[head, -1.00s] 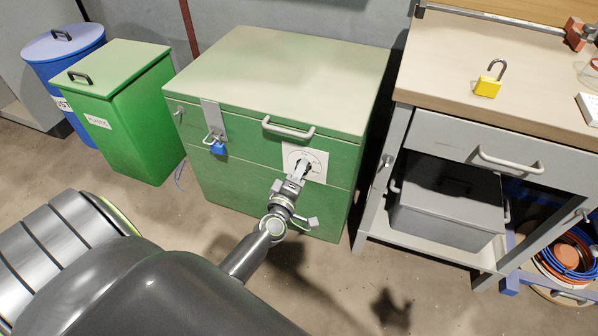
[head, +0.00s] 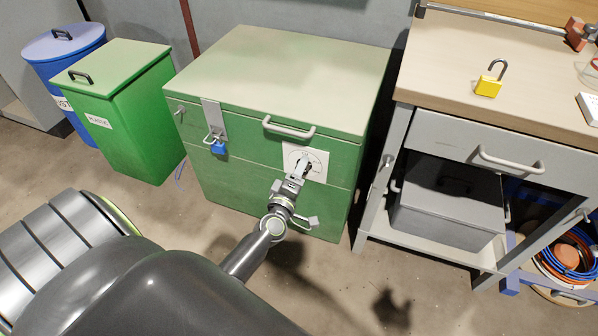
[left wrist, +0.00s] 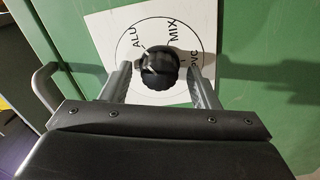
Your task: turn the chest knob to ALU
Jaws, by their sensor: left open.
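The green chest (head: 235,180) stands in the middle of the head view, lid shut. Its front has a white dial plate (head: 318,157), lettered ALU, MIX and PVC in the left wrist view (left wrist: 100,30). The black round knob (left wrist: 160,68) sits at the plate's centre. A pale mark at the knob's upper-left edge points toward ALU. My left gripper (head: 300,170) is at the dial. In the left wrist view its open fingers (left wrist: 159,76) stand on either side of the knob, with gaps visible. My right gripper is not in view.
A blue padlock (head: 218,147) hangs on the chest's hasp, and a handle (head: 288,130) is above the dial. A green bin (head: 130,120) and a blue bin (head: 65,52) stand left. A workbench (head: 440,70) with a yellow padlock (head: 488,86) stands close on the right.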

